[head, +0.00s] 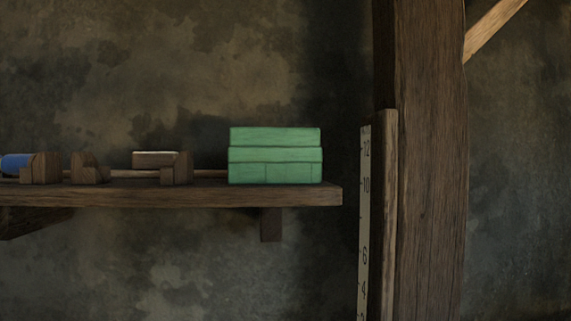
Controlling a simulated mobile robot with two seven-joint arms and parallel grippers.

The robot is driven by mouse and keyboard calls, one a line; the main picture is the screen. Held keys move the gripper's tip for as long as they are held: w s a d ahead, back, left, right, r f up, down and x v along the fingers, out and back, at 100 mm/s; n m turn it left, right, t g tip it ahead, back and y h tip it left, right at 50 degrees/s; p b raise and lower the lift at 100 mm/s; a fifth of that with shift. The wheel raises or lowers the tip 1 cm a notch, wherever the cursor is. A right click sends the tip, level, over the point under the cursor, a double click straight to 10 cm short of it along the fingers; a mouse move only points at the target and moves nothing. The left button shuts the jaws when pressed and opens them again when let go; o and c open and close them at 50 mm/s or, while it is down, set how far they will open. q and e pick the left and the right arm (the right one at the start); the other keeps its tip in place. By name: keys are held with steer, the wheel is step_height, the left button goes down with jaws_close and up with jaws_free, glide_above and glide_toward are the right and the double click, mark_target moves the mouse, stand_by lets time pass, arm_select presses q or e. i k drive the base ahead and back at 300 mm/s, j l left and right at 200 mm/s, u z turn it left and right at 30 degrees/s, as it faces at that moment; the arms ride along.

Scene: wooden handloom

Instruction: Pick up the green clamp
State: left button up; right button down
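A green block-shaped thing (276,156), which looks like the green clamp, rests on the right end of a wooden shelf (200,195). It has a flat upper slab, a thinner band beneath it and a lower part with faint vertical seams. Its back and far sides are hidden. Neither of my grippers shows in the head view, and nothing touches the green thing from the front.
Left on the shelf are a blue cylinder (15,165), small wooden blocks (88,169) and a light-topped wooden piece (155,159). A thick wooden post (432,180) with a numbered ruler strip (364,225) stands right of the shelf. Above the green thing is clear.

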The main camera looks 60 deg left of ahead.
mark_target(256, 155)
steer(key=j+u, duration=0.35)
steer(key=k+j+u, duration=0.1)
steer(key=j+u, duration=0.25)
steer(key=l, duration=0.1)
